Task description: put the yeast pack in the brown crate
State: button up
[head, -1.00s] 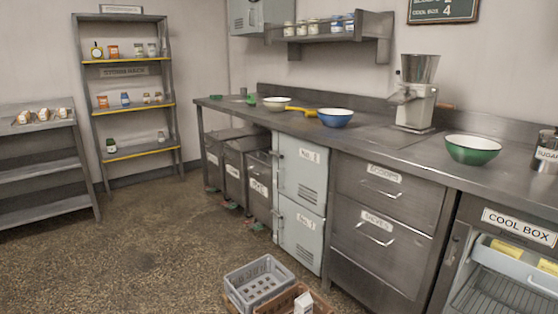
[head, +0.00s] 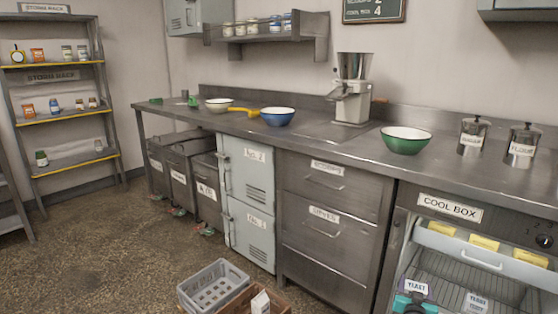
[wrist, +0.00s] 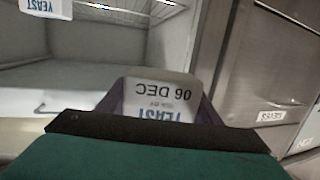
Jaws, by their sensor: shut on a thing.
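My gripper (head: 414,298) is at the bottom right of the head view, in front of the open cool box. It is shut on a white yeast pack (head: 416,287). In the wrist view the held yeast pack (wrist: 158,92) sits between the fingers, its label upside down and reading "06 DEC". A second yeast pack (head: 476,302) is in the cool box, also at the top left of the wrist view (wrist: 45,7). The brown crate (head: 284,294) is on the floor at the bottom, left of my gripper, partly cut off. A white carton (head: 260,302) is in it.
A grey crate (head: 212,282) stands left of the brown crate. The cool box (head: 448,208) has a pulled-out tray (head: 480,256) with yellow packs above my gripper. Drawers (head: 326,232) stand between the cool box and grey lockers. Open floor lies at the left.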

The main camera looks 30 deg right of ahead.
jog(key=w+a+r+n+t+y, duration=0.2)
jog(key=w+a+r, duration=0.4)
jog(key=w, duration=0.4)
jog(key=w+a+r+n+t+y, duration=0.2)
jog(key=w+a+r+n+y, duration=0.1)
jog(key=w+a+r, duration=0.5)
jog(key=w+a+r+n+t+y, duration=0.1)
jog(key=w+a+r+n+y, duration=0.2)
jog(key=w+a, duration=0.4)
jog(key=w+a+r+n+t+y, duration=0.2)
jog(key=w+a+r+y, duration=0.25)
jog(key=a, duration=0.55)
jog(key=w+a+r+n+g+y, duration=0.1)
jog(key=a+r+n+y, duration=0.2)
jog(key=a, duration=0.8)
jog(key=w+a+r+n+g+y, duration=0.1)
jog(key=a+n+y, duration=0.3)
jog(key=a, duration=0.6)
jog(key=s+a+f+n+g+y+p, duration=0.1)
jog(key=s+a+f+n+g+y, duration=0.5)
jog(key=a, duration=0.4)
notch_tip(320, 180, up, 16)
jog(key=m+t+p, duration=0.1)
jog(key=p, duration=2.2)
jog(key=shift+s+a+f+y, duration=0.15)
jog(key=shift+s+a+y, duration=0.05)
jog(key=shift+s+y, duration=0.2)
